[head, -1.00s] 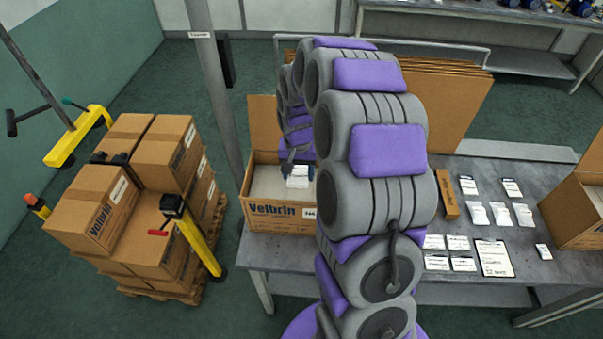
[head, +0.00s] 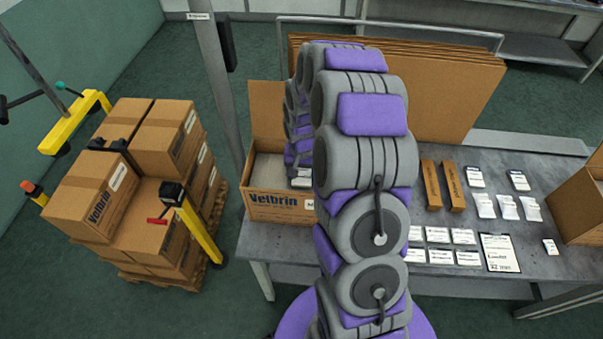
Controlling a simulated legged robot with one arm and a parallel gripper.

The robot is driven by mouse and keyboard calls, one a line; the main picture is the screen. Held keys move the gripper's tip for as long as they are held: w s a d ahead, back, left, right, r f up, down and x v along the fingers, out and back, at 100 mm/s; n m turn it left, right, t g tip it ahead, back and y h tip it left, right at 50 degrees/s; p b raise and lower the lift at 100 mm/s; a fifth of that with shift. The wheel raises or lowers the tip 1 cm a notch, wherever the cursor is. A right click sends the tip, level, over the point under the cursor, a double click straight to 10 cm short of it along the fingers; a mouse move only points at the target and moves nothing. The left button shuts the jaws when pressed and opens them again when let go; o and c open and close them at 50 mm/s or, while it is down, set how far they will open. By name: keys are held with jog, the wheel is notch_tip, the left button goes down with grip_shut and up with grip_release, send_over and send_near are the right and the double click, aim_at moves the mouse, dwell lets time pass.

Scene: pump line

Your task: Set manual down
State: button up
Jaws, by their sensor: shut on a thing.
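The open Velbrin carton (head: 262,206) stands on the left end of the bench, its back flap raised. My gripper (head: 297,170) is at the right side of the carton's opening, partly hidden behind my own arm. It is shut on a small white piece, which I take to be the manual (head: 300,182). The manual is low at the carton's opening. I cannot tell whether it touches the contents or the wall.
On the bench (head: 468,212), right of my arm, lie two brown narrow boxes (head: 431,185), several white packets (head: 485,206), cards (head: 438,235) and a clipboard (head: 499,252). Another open carton (head: 580,208) stands at the right. A loaded pallet (head: 140,200) stands on the floor at left.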

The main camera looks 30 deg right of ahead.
jog(key=shift+f, duration=0.15)
jog(key=shift+a, duration=0.1)
jog(key=o, duration=1.1)
jog(key=shift+a, duration=0.35)
jog(key=shift+c, duration=0.2)
jog(key=shift+d, duration=0.2)
jog(key=shift+d, duration=0.1)
